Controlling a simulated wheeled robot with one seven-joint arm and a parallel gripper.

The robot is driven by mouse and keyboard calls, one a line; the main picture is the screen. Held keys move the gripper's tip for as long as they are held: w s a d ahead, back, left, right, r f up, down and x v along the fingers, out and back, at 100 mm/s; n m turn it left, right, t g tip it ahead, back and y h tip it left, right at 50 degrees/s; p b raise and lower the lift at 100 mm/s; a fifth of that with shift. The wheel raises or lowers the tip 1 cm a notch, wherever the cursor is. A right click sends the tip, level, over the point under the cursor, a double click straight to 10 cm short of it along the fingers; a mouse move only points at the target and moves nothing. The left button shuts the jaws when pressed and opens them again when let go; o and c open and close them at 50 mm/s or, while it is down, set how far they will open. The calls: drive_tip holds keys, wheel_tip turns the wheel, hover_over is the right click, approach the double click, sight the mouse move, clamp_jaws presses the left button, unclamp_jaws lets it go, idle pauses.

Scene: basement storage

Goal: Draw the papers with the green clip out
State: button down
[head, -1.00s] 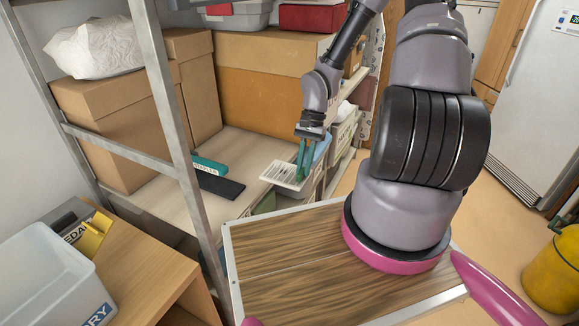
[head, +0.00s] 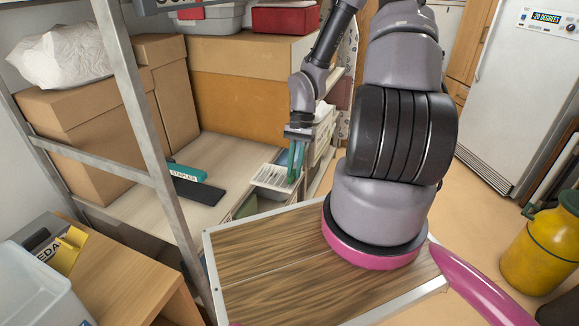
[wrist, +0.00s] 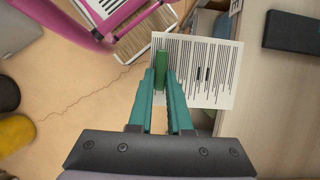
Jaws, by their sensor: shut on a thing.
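The papers (wrist: 210,65) are a white sheet or thin stack with dark printed lines. A green clip (wrist: 161,70) sits on their left edge in the wrist view. My gripper (wrist: 160,84) has its teal fingers closed on the green clip. In the head view, the papers (head: 270,177) are held at the right front edge of the shelf, and my gripper (head: 295,176) points down at their right end. Part of the papers appears over the shelf and part past its edge. I cannot tell whether they touch the shelf.
A teal stapler (head: 187,172) and a black flat object (head: 200,190) lie on the shelf (head: 235,150) to the left. Cardboard boxes (head: 90,130) stand behind. A metal post (head: 135,100) rises at the shelf's front left. Open floor (wrist: 80,95) lies beside the shelf.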

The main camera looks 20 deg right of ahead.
drive_tip(key=shift+s+d, duration=3.9)
drive_tip(key=shift+d, duration=0.25)
drive_tip(key=shift+r, duration=2.55)
drive_tip(key=shift+w, duration=0.2)
